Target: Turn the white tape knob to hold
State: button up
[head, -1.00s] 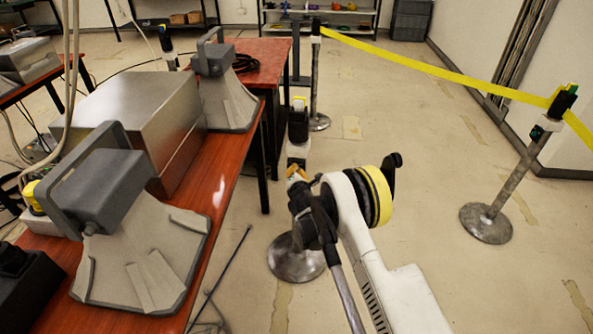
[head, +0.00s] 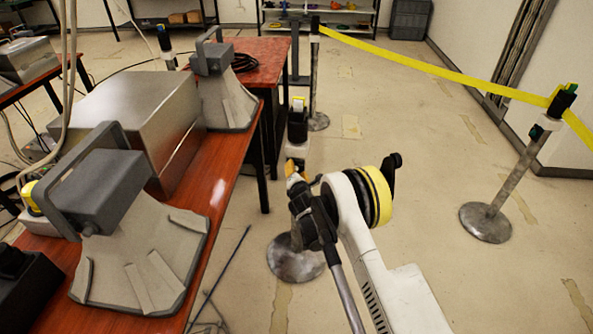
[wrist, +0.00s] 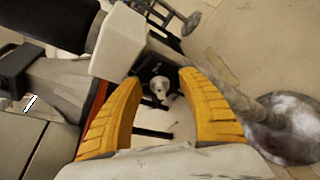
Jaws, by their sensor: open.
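The white tape knob (wrist: 160,86) shows small in the wrist view, in a dark recess on the white collar (wrist: 118,38) of the nearest barrier post. My gripper (wrist: 160,76) is open, with one yellow finger on each side of the knob in that view. I cannot tell whether either finger touches it. In the head view my gripper (head: 294,178) is just below the post's white collar (head: 297,151), and my arm hides much of the post and the knob. The knob's setting is too small to read.
The post's round base (head: 294,262) stands on the floor. A red-brown table (head: 222,190) with grey horn speakers (head: 140,262) and a metal box (head: 130,105) is close on the left. Another post (head: 505,190) with yellow tape (head: 430,68) stands at right, with open floor between.

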jog(key=v, duration=0.7)
jog(key=shift+s, duration=0.25)
jog(key=shift+d+r, duration=0.15)
jog(key=shift+r, duration=0.05)
jog(key=s+d+r+m+g+h, duration=0.1)
jog(key=d+r+m, duration=0.3)
jog(key=r, duration=0.3)
jog(key=d+r+m+g+h, duration=0.1)
jog(key=d+r+m, duration=0.25)
jog(key=r, duration=0.45)
jog(key=s+d+r+m+g, duration=0.2)
jog(key=s+d+r+m, duration=0.5)
jog(key=s+d+r, duration=0.25)
jog(key=s+d+r+m+g, duration=0.1)
jog(key=s+d+m, duration=0.2)
jog(key=s, duration=1.3)
jog(key=s+d+m+g, duration=0.2)
jog(key=s+m, duration=0.8)
jog(key=s, duration=0.6)
jog(key=shift+s+d+r+g, duration=0.3)
jog(key=shift+s+d+r, duration=0.05)
jog(key=shift+d, duration=0.15)
